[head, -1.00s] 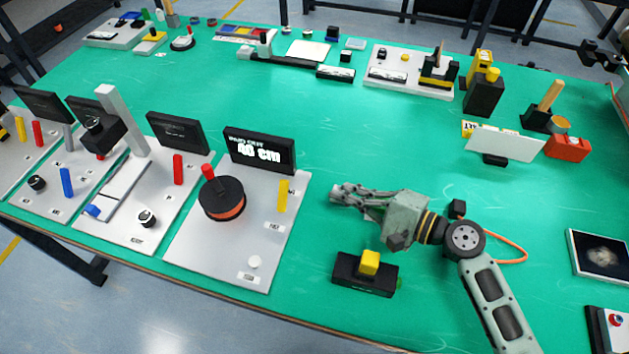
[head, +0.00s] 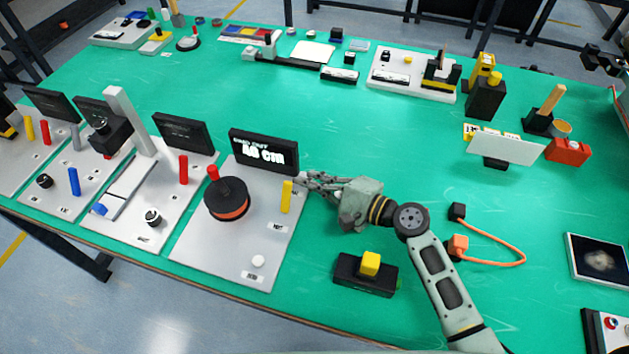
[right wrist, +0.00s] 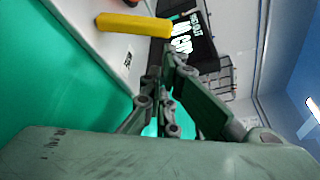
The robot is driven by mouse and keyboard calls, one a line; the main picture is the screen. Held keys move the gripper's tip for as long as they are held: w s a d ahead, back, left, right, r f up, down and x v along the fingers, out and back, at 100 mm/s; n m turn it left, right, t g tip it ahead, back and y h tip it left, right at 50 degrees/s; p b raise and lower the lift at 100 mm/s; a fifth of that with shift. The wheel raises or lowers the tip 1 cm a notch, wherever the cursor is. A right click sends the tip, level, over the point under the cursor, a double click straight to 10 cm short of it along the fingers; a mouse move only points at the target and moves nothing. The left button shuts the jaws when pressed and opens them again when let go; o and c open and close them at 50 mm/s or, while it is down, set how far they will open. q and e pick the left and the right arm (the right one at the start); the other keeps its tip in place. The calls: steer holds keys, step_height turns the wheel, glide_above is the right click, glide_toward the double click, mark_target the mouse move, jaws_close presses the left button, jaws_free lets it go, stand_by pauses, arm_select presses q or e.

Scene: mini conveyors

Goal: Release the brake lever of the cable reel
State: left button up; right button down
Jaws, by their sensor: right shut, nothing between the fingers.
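The cable reel (head: 227,205) is a black drum with an orange band and a red knob. It sits on a grey panel (head: 215,255) with a black display (head: 264,151). The brake lever (head: 287,196) is a yellow bar standing upright at the panel's right edge. In the right wrist view the lever (right wrist: 135,24) lies across the upper left, ahead of the fingers. My right gripper (head: 303,182) is shut and empty, its tips just right of the lever. I cannot tell whether they touch it. My left gripper is not in view.
A black box with a yellow button (head: 367,270) stands below my right arm. Other panels with coloured levers stand to the left. An orange cable (head: 505,262) lies to the right of my arm. The green table (head: 390,140) behind the gripper is clear.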

steer(key=shift+s+r+n+b, duration=0.2)
steer(key=shift+n+b, duration=0.1)
steer(key=shift+b, duration=0.2)
